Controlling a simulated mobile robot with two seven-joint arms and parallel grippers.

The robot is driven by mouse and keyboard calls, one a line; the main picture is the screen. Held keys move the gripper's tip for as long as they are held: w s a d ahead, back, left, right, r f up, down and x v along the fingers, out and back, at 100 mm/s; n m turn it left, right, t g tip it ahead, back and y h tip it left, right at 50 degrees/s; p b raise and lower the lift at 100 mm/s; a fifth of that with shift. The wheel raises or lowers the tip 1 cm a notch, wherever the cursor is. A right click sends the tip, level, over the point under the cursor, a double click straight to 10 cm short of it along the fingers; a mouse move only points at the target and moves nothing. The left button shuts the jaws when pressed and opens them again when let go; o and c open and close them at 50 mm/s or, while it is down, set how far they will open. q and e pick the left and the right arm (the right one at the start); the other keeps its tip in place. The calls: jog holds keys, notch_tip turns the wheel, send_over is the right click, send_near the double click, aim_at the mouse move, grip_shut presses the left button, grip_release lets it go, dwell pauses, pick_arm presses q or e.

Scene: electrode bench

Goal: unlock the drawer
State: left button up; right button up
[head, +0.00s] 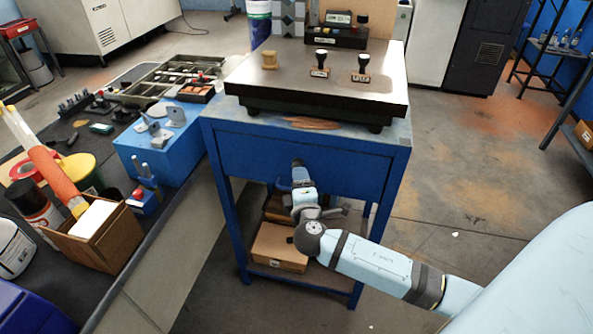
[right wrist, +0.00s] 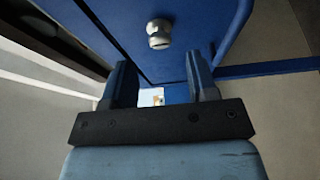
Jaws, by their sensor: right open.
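The blue drawer front (head: 345,172) is under the top of a blue metal stand and looks closed. In the right wrist view, a small silver round lock (right wrist: 159,33) sticks out of the blue front (right wrist: 205,28). My right gripper (head: 298,166) is at the drawer front, and its hand hides the lock in the head view. In the right wrist view, my right gripper (right wrist: 160,78) is open with nothing between its fingers. The lock appears ahead of the fingertips, roughly centred between them. My left gripper is out of view.
A dark-edged surface plate (head: 320,88) with stamp-like tools lies on the stand. Cardboard boxes (head: 278,247) sit on its lower shelf. A cluttered workbench (head: 190,225) with a blue block (head: 160,155) stands close on the left. The floor to the right is mostly free.

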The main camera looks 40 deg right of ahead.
aim_at(298, 162)
jog(key=shift+x, duration=2.3)
grip_shut()
